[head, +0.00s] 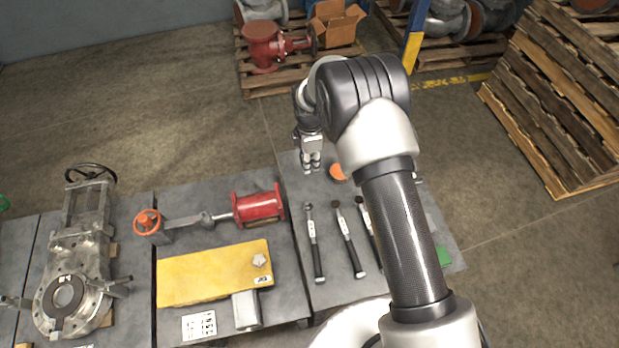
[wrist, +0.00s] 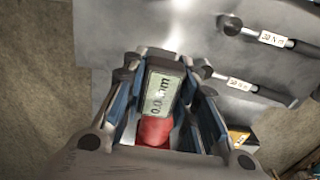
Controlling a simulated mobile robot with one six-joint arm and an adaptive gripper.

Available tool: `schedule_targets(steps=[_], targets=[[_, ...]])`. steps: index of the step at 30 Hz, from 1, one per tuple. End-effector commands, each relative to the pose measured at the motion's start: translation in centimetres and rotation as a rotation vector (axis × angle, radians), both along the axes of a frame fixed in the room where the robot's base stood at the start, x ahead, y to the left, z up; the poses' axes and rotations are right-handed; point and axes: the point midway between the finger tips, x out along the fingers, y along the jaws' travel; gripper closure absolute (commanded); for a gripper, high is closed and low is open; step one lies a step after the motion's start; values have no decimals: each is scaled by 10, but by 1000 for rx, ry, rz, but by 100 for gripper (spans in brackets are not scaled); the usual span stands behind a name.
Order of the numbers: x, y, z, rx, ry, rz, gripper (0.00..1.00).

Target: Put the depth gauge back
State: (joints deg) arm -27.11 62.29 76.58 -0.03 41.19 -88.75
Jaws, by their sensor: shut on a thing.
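My gripper (head: 311,164) is at the far left corner of the right-hand grey table (head: 290,164). In the wrist view my gripper (wrist: 165,130) is shut on the depth gauge, with a finger on each side of it. The depth gauge (wrist: 161,92) has a pale display reading 0.0 mm and a red part (wrist: 154,131) between the fingers. In the head view I cannot make the gauge out. Whether it touches the tabletop is unclear.
An orange disc (head: 338,172) lies just right of my gripper. Several torque wrenches (head: 314,243) lie nearer on the same table, with a green item (head: 444,257) at its right. The left tables hold a red cylinder (head: 259,207), a yellow plate (head: 205,278) and a valve (head: 75,265).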

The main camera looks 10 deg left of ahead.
Motion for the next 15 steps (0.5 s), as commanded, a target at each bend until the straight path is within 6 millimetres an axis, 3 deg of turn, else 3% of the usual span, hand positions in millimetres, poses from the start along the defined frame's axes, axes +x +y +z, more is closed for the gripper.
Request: schedule_targets(steps=[1, 4, 15], targets=[[0, 0, -15, 0, 0, -1, 100], [1, 0, -33, 0, -1, -1, 100], [0, 0, -66, 0, -1, -2, 100]])
